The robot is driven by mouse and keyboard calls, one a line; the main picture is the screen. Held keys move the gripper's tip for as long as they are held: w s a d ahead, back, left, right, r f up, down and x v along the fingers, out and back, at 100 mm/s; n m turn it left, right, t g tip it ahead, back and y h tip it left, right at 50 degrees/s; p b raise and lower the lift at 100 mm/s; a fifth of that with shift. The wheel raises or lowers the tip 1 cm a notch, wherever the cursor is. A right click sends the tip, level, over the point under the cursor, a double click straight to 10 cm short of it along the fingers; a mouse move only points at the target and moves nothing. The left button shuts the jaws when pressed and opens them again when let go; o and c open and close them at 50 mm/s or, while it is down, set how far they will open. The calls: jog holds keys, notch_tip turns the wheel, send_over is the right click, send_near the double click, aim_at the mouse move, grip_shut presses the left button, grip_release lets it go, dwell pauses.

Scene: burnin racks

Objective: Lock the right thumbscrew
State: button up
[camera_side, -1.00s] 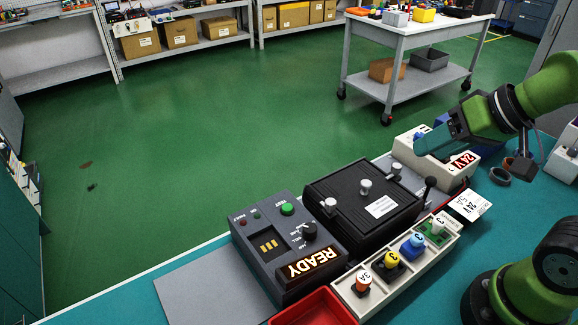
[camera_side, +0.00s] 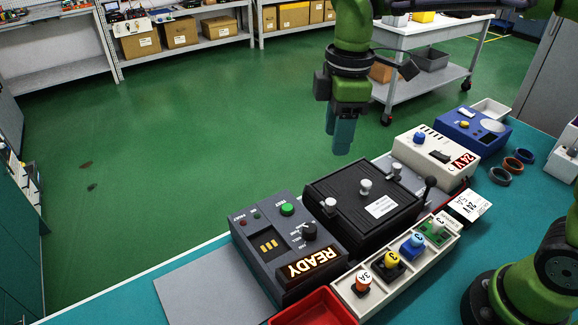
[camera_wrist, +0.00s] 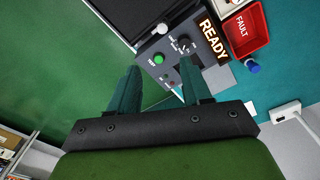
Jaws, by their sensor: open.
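The black lidded box (camera_side: 335,187) stands on the bench with its lid shut. Pale thumbscrews sit at its left end (camera_side: 331,205) and right end (camera_side: 396,169), with a pale knob (camera_side: 366,187) between them. I cannot tell how far either thumbscrew is turned. My gripper (camera_side: 340,148) points down above the box's far edge, clear of it, its fingers overlapping in the side view. In the wrist view my gripper (camera_wrist: 157,78) is open and empty. That view shows part of the black box (camera_wrist: 135,12) and one pale thumbscrew (camera_wrist: 162,28).
A grey control box (camera_side: 285,235) with a lit READY sign adjoins the black box on the left. A white 24V unit (camera_side: 425,150) stands to its right. A tray of coloured plugs (camera_side: 440,249) lies in front, near a black-knobbed lever (camera_side: 429,184). A red bin (camera_side: 315,310) is nearby.

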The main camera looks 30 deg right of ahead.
aim_at(331, 201)
jog(key=f+n, duration=0.1)
jog(key=f, duration=0.4)
jog(key=f+n, duration=0.1)
jog(key=f, duration=0.4)
jog(key=f+n, duration=0.1)
jog(key=f, duration=0.4)
jog(key=shift+s+f, duration=0.2)
grip_shut()
